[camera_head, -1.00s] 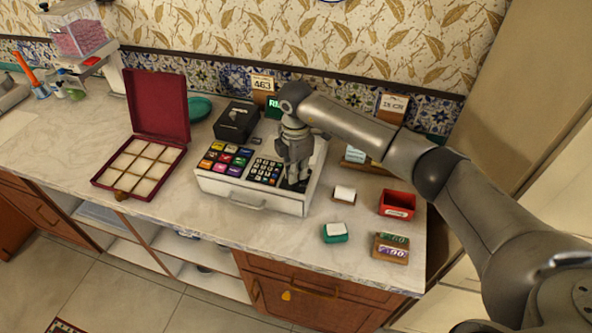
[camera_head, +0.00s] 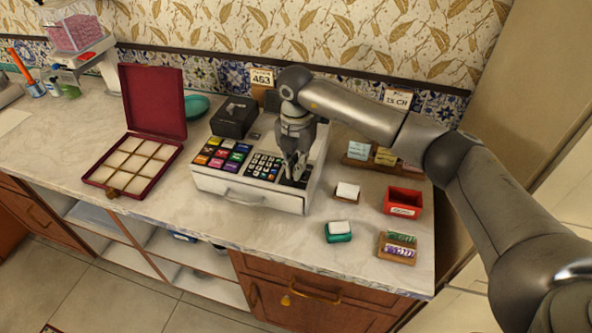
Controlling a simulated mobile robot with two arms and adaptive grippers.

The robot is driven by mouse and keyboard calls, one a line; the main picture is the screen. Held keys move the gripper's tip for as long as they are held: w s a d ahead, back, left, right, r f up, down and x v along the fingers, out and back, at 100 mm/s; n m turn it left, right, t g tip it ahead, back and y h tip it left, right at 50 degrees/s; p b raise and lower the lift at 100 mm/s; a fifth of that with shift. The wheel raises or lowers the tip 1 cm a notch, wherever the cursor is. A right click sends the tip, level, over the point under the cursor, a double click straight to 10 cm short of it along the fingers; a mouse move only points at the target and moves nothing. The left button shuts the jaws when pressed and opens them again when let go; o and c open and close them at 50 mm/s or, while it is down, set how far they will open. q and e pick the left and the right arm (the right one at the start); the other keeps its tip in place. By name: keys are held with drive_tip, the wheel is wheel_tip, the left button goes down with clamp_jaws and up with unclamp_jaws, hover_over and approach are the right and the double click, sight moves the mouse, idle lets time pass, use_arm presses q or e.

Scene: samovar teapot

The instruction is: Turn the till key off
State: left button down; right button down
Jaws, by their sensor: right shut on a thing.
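The white till (camera_head: 250,193) stands on the marble counter, with coloured keys (camera_head: 222,154) at its left and a dark number pad (camera_head: 264,166) beside them. My right gripper (camera_head: 292,177) points down over the right part of the till's top, at a dark panel (camera_head: 301,180) right of the number pad. Its fingers are close together at the panel. The till key is too small or hidden behind the fingers to make out. My left gripper is not in view.
An open red box (camera_head: 118,193) with empty compartments stands left of the till. A black printer (camera_head: 235,117) is behind it. A red bin (camera_head: 403,201), a green-based pad (camera_head: 338,232) and a card holder (camera_head: 397,246) stand to the right. Bare counter lies in front.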

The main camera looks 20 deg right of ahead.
drive_tip(key=shift+n+b, duration=0.4)
drive_tip(key=shift+n, duration=0.3)
drive_tip(key=shift+r, duration=0.1)
drive_tip(key=c, duration=1.6)
unclamp_jaws()
wheel_tip(320, 180, up, 12)
